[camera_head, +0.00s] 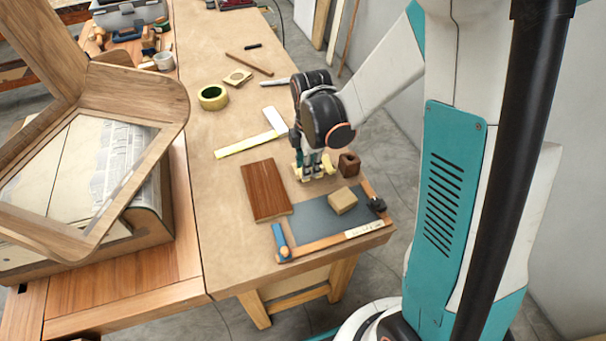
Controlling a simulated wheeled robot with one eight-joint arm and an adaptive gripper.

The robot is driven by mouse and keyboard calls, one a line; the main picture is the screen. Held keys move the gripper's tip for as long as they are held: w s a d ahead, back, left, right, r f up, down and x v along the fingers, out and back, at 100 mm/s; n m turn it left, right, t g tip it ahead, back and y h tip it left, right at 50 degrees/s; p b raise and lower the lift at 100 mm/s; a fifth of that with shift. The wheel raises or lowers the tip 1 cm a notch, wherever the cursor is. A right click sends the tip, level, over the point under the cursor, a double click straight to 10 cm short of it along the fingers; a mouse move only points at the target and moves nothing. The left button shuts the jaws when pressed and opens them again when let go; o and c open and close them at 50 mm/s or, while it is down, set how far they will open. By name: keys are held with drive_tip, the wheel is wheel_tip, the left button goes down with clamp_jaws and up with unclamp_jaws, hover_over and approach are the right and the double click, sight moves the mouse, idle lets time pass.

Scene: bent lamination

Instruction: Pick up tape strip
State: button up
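My gripper (312,174) points down low over the bench, between the reddish-brown board and a small dark brown block. A pale yellow piece (328,163) shows beside its fingers, partly hidden; I cannot tell whether it is held or lies on the bench. The fingers are too small to tell open from shut. A long yellow strip (247,144) lies flat to the left of my gripper, meeting a white piece (274,120) at its right end. I cannot tell which of the yellow pieces is the tape strip. A yellow-green tape roll (202,97) lies farther back.
The reddish-brown board (266,190) lies left of my gripper, the dark brown block (349,164) right. In front, a tan block (342,200) sits on a grey sheet (305,220) near a wood-and-blue clamp-like bar (330,241). A large wooden frame (150,92) stands left.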

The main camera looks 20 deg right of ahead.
wheel_tip(320, 180, down, 4)
drive_tip(key=shift+a+f+b, duration=0.1)
drive_tip(key=shift+a+b, duration=0.05)
drive_tip(key=shift+b, duration=0.5)
clamp_jaws()
wheel_tip(320, 180, up, 21)
drive_tip(key=p, duration=0.6)
drive_tip(key=shift+s+r+p, duration=0.15)
drive_tip(key=shift+r+p, duration=1.4)
drive_tip(key=shift+r, duration=0.5)
